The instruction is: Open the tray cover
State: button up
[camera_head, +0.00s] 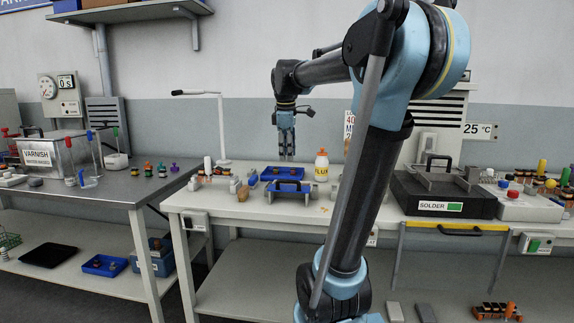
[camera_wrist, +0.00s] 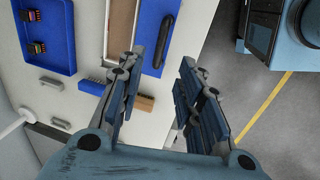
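A blue tray cover (camera_head: 290,192) with a dark bar handle (camera_head: 287,185) lies on the white table, in front of an open blue tray (camera_head: 281,174) holding small parts. In the wrist view the cover (camera_wrist: 147,20) and its black handle (camera_wrist: 165,41) are at the top centre, beyond the fingertips. The open tray (camera_wrist: 58,60) is at the upper left there, with several small connectors. My gripper (camera_head: 286,155) hangs above the table, fingers down, apart from the cover. In the wrist view my gripper (camera_wrist: 159,68) has its two fingers spread with nothing between them.
Small grey and brown blocks (camera_head: 236,187) stand left of the cover. A black SOLDER box (camera_head: 440,193) is farther right. A grey side table with a VARNISH box (camera_head: 50,153) is at the left.

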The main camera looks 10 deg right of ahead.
jog(key=shift+s+r, duration=0.15)
jog(key=shift+r, duration=0.7)
jog(key=s+d+f+m, duration=0.3)
jog(key=s+f+m, duration=1.1)
jog(key=s+f, duration=1.1)
notch_tip(320, 180, down, 4)
jog(key=shift+s+f+y, duration=0.15)
jog(key=shift+s+y, duration=0.05)
jog(key=shift+y, duration=0.1)
jog(key=shift+d, duration=0.1)
jog(key=shift+w+f, duration=0.2)
jog(key=shift+w, duration=0.2)
